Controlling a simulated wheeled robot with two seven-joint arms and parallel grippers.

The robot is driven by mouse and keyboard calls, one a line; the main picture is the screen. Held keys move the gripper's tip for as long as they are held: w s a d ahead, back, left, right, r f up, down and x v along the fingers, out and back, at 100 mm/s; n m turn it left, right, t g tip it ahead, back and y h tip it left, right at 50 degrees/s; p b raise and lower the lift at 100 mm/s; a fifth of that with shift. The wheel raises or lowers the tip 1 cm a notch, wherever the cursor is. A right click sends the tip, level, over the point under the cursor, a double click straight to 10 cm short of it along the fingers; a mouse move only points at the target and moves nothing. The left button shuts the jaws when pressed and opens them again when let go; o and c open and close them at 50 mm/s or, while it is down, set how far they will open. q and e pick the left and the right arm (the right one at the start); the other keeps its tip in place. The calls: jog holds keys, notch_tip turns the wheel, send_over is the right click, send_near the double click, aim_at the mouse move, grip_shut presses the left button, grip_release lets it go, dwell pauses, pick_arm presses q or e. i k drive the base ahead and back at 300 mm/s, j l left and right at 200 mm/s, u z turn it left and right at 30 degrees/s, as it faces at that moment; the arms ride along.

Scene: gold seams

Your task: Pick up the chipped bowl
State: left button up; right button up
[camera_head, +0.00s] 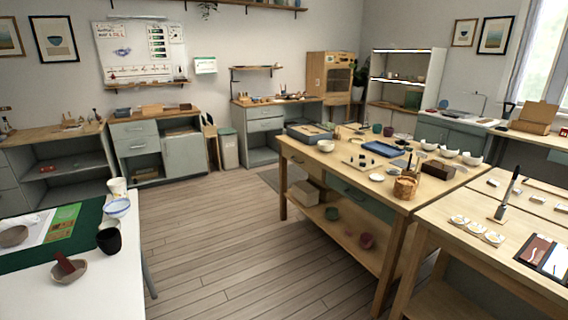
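No bowl shows a chip clearly enough at this size for me to say which one is the chipped bowl. On the white table at left, a grey-brown bowl (12,237) sits on a paper sheet at the picture's left edge. A tan bowl (68,274) with a dark red piece in it stands near the front. A white and blue bowl (118,208) stands by the right edge. Neither gripper is in view.
A black cup (108,241) and a white cup (117,187) stand near the white table's (115,275) right edge. The wooden worktable (345,172) and a second table (440,222) fill the right side. The wood floor (215,240) between them is clear.

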aim_at(325, 146)
jog(key=i, duration=1.9)
